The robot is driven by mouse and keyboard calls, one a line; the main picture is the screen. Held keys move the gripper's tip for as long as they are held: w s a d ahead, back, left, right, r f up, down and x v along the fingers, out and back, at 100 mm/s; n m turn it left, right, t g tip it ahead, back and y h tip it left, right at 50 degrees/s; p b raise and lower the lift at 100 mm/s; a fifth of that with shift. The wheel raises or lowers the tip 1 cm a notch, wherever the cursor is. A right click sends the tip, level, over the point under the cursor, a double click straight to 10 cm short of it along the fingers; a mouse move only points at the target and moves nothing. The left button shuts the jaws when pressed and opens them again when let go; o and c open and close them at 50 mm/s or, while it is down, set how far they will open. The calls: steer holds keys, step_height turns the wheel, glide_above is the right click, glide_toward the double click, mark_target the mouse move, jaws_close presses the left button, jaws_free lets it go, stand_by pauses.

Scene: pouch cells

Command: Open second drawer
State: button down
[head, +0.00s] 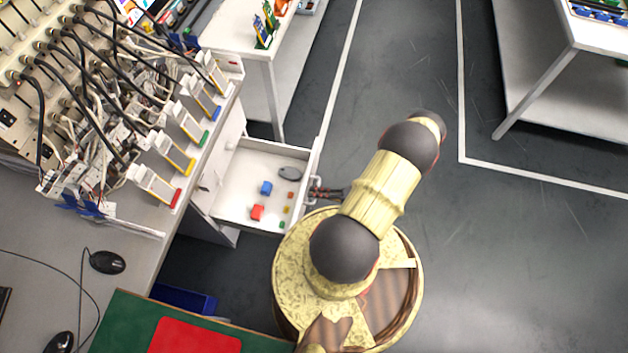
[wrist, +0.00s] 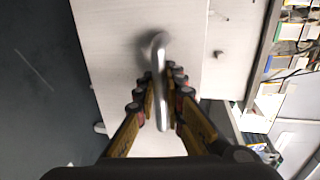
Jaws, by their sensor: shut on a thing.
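A white drawer (head: 240,205) stands pulled out from the cabinet under the bench in the head view. Which drawer of the stack it is, I cannot tell. Its front (wrist: 115,60) fills much of the wrist view, with a silver bar handle (wrist: 158,52) in the middle. My gripper (head: 328,192) is at the outer side of the drawer front in the head view, partly hidden by my arm. In the wrist view its two fingers (wrist: 160,88) lie on both sides of the handle and are shut on it.
A bench (head: 215,150) with wired cell holders stands left. Open dark floor (head: 490,250) lies right, and a white table (head: 590,110) stands upper right.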

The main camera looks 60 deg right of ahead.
steer(key=c, duration=2)
jaws_free()
steer(key=shift+o, duration=0.5)
steer(key=v, duration=1.2)
